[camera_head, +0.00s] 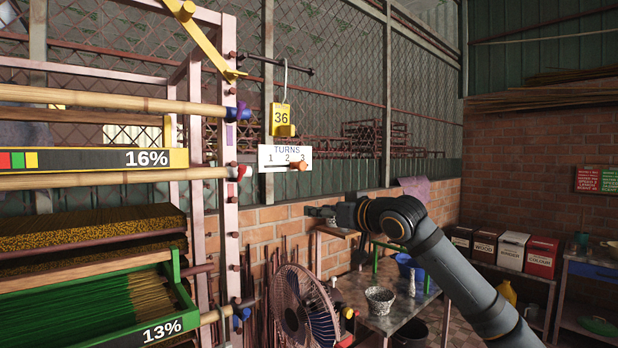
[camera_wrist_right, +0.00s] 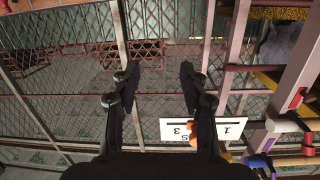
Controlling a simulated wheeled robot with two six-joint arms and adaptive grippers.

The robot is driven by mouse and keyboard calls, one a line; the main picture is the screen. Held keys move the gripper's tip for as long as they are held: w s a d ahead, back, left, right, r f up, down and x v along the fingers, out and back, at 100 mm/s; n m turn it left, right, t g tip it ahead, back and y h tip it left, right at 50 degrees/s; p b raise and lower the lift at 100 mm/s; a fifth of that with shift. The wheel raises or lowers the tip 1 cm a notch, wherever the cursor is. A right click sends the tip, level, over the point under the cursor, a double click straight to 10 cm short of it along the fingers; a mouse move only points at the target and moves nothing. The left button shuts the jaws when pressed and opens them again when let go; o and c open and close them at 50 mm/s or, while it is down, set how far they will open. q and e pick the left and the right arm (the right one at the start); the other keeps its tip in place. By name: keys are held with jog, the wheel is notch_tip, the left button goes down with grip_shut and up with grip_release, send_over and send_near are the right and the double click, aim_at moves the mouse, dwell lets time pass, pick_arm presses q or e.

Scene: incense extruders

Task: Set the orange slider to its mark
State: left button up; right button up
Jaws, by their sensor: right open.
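The orange slider (camera_head: 298,166) is a round knob on the white TURNS card (camera_head: 276,155). In the right wrist view the card (camera_wrist_right: 236,124) looks upside down and the slider (camera_wrist_right: 194,141) is partly hidden behind a finger. My right gripper (camera_head: 314,211) is open and empty, below and slightly right of the slider. Its spread fingers also show in the wrist view (camera_wrist_right: 157,76). My left gripper is not in view.
A yellow 36 tag (camera_head: 281,117) hangs above the card. A pink rack post (camera_head: 229,190) with bamboo poles stands at left. A fan (camera_head: 303,308) and a grey table (camera_head: 395,318) are below. Open space lies right of the card before the mesh wall.

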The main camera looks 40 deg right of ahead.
jog(key=n+t, duration=0.1)
jog(key=n, duration=0.1)
send_near(304, 165)
jog(key=s, duration=0.2)
jog(key=shift+m+y, duration=0.3)
jog(key=shift+y, duration=0.2)
jog(key=w+p, duration=0.4)
jog(key=w, duration=0.1)
jog(key=w+p, duration=0.5)
jog(key=shift+w+a+r, duration=0.15)
jog(key=shift+w, duration=0.05)
jog(key=shift+w+f, duration=0.25)
jog(key=shift+w, duration=0.15)
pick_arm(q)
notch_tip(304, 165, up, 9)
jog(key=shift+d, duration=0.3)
pick_arm(e)
jog(key=shift+s, duration=0.1)
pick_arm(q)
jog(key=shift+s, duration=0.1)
pick_arm(e)
jog(key=shift+c, duration=0.5)
grip_shut()
